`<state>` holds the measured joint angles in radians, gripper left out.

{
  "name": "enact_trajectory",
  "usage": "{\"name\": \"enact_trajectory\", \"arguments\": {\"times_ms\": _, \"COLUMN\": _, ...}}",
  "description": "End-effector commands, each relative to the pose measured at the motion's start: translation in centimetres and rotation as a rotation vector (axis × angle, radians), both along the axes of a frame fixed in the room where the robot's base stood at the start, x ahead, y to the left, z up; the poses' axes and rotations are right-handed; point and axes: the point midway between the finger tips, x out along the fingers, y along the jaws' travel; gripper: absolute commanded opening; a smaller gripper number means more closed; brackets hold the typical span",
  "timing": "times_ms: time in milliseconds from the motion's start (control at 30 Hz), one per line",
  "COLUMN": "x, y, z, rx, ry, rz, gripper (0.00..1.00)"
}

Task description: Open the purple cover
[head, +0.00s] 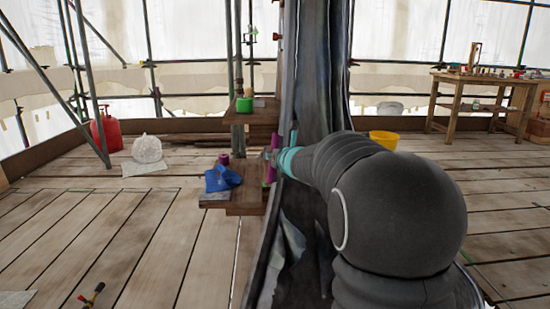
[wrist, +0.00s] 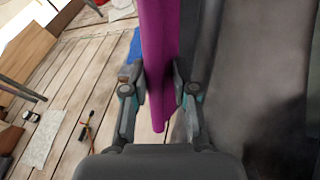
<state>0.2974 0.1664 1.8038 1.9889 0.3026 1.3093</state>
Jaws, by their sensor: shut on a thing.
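The purple cover shows in the wrist view (wrist: 158,45) as a long flat purple piece running from the top edge down between my fingers. In the head view the purple cover (head: 271,169) is a narrow upright strip beside the dark spire, mostly hidden by my arm. My gripper (wrist: 158,92) has one finger on each side of the purple piece, near its lower end, and is shut on it. In the head view my gripper (head: 272,156) is small and partly hidden by my arm. Whether the cover stands ajar I cannot tell.
A low wooden shelf (head: 245,209) left of the spire holds a blue cloth (head: 222,178) and a small purple cylinder (head: 224,159). A higher shelf holds a green tub (head: 244,105). A yellow bucket (head: 384,139) and workbench (head: 458,102) stand right. Open plank floor lies left.

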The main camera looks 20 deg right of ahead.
Motion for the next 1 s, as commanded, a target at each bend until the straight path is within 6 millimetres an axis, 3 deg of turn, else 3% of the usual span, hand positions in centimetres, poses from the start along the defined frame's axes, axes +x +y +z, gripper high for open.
{"name": "enact_trajectory", "arguments": {"times_ms": 33, "x": 0.2, "y": 0.3, "z": 0.4, "rx": 0.002, "ry": -0.009, "rz": 0.008, "gripper": 0.0}}
{"name": "enact_trajectory", "arguments": {"times_ms": 67, "x": 0.2, "y": 0.3, "z": 0.4, "rx": 0.002, "ry": -0.009, "rz": 0.008, "gripper": 0.35}}
{"name": "enact_trajectory", "arguments": {"times_ms": 100, "x": 0.2, "y": 0.3, "z": 0.4, "rx": 0.002, "ry": -0.009, "rz": 0.007, "gripper": 0.43}}
{"name": "enact_trajectory", "arguments": {"times_ms": 567, "x": -0.4, "y": -0.1, "z": 0.3, "rx": 0.001, "ry": -0.003, "rz": -0.001, "gripper": 0.43}}
{"name": "enact_trajectory", "arguments": {"times_ms": 767, "x": -2.9, "y": 0.0, "z": 1.1, "rx": 0.0, "ry": -0.005, "rz": 0.0, "gripper": 0.43}}
{"name": "enact_trajectory", "arguments": {"times_ms": 1000, "x": -7.2, "y": 0.0, "z": 2.2, "rx": -0.001, "ry": -0.006, "rz": 0.0, "gripper": 0.43}}
